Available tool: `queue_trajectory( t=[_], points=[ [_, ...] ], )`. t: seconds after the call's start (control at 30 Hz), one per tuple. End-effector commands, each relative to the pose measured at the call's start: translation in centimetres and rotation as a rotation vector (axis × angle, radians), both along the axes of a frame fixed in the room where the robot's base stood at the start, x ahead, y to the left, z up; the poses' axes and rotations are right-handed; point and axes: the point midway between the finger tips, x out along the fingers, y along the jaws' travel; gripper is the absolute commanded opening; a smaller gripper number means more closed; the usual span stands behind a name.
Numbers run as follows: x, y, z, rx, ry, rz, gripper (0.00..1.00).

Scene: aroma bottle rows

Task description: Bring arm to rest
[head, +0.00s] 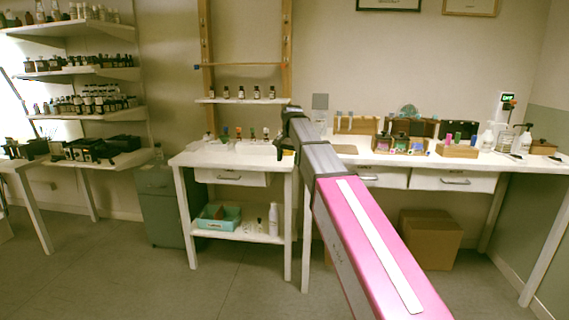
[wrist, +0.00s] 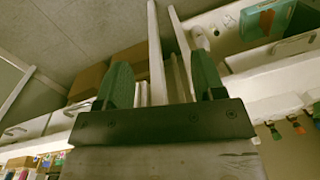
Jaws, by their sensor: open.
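My arm reaches forward from the lower right in the head view, in pink and grey. My gripper (head: 283,148) is at its far end, in front of the white table's right edge, and is small and dark there. In the wrist view my gripper (wrist: 163,85) shows two green fingers spread well apart, with nothing between them. Table legs and floor show beyond the fingers, and I see no contact with anything.
A small white table (head: 200,160) holds several bottles, with a teal box (head: 218,216) on its lower shelf. A long counter (head: 520,163) with trays stands right, a cardboard box (head: 430,238) below. Shelves of bottles (head: 90,114) stand left. The front floor (head: 150,285) is clear.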

Motion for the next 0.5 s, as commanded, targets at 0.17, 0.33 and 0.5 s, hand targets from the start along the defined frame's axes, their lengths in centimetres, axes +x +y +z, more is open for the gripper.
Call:
queue_trajectory(
  t=[0.17,0.33,0.5],
  points=[
    [-3.2,-3.5,-8.3,-0.014,0.001,0.045,0.63],
    [-6.3,-6.5,-15.2,-0.025,-0.001,0.094,0.63],
    [-10.1,-9.3,-21.3,-0.038,-0.002,0.144,0.63]
  ],
)
